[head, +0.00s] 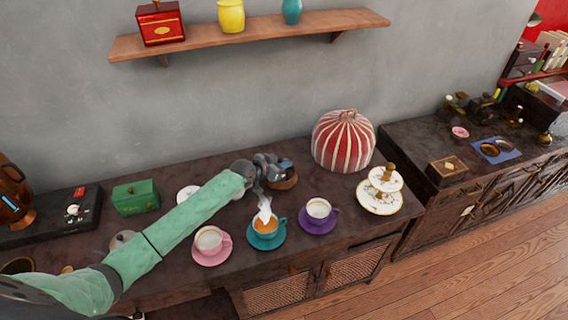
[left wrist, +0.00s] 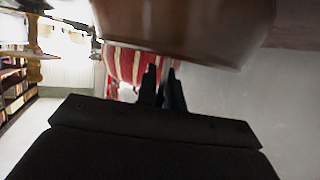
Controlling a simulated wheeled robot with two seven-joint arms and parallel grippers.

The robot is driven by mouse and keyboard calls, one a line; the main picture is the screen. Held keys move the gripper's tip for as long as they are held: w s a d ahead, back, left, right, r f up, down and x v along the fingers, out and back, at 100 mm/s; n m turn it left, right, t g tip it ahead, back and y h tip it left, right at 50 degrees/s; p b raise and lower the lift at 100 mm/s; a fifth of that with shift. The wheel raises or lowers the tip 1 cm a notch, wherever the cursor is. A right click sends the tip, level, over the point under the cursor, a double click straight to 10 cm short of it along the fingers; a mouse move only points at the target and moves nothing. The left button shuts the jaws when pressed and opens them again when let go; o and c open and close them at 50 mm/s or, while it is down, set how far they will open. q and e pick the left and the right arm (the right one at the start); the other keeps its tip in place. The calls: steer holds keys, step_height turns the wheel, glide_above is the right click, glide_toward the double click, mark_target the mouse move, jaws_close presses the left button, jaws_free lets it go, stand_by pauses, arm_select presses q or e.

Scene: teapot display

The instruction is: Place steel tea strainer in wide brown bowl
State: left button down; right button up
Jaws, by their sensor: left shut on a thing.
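My left gripper (head: 280,162) is at the back of the dark counter, right over the wide brown bowl (head: 285,182). In the left wrist view its dark fingers (left wrist: 162,88) are close together, and a large brown curved surface (left wrist: 190,25), which looks like the bowl, fills the top. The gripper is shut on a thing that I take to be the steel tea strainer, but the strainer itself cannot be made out. Whether it touches the bowl is hidden. My right gripper is not in view.
A red-and-white striped tea cosy (head: 343,142) stands just right of the bowl. Pink (head: 209,244), teal (head: 266,232) and purple (head: 318,212) cups on saucers line the front. A tiered stand (head: 381,202) is at right, and a green box (head: 136,197) at left.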

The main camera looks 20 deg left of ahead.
arm_select(q)
steer(key=shift+f, duration=0.1)
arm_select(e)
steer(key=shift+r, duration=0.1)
arm_select(q)
steer(key=c, duration=1.7)
jaws_free()
steer(key=shift+o, duration=0.9)
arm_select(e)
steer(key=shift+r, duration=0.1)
